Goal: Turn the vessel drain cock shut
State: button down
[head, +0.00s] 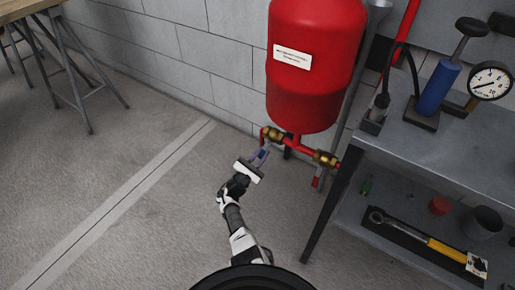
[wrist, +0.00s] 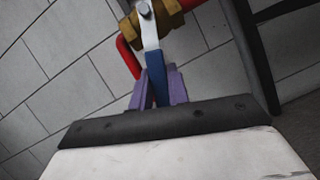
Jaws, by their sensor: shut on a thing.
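The red pressure vessel (head: 312,60) stands by the wall, with red pipework and brass valves under it. The left brass valve (head: 272,134), which I take as the drain cock, also shows at the top of the wrist view (wrist: 165,18). Its lever (wrist: 157,75) has a bare metal root, a bolt and a blue grip. My gripper (head: 261,155) is at this lever. In the wrist view its purple fingers (wrist: 157,88) are shut on the blue grip, one on each side. The lever's far end is hidden between the fingers.
A second brass valve (head: 326,158) with a red handle (head: 317,179) is to the right. The grey bench (head: 440,135) stands close on the right, with a blue hand pump (head: 438,88), a gauge (head: 489,81) and a wrench on its lower shelf.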

jog(key=shift+s+d+f+n+t+y+p, duration=0.1)
jog(key=shift+s+d+n+t+y+p, duration=0.2)
jog(key=shift+n, duration=0.55)
jog(key=shift+s+d+r+n+t+y+p, duration=0.15)
jog(key=shift+d+n+t+y+p, duration=0.3)
jog(key=shift+n, duration=0.35)
jog(key=shift+s+d+f+n+t+y+p, duration=0.2)
jog(key=shift+n+p, duration=0.25)
jog(key=shift+n, duration=0.4)
jog(key=c, duration=1.3)
grip_release()
jog(key=shift+c, duration=0.2)
jog(key=shift+s+f, duration=0.1)
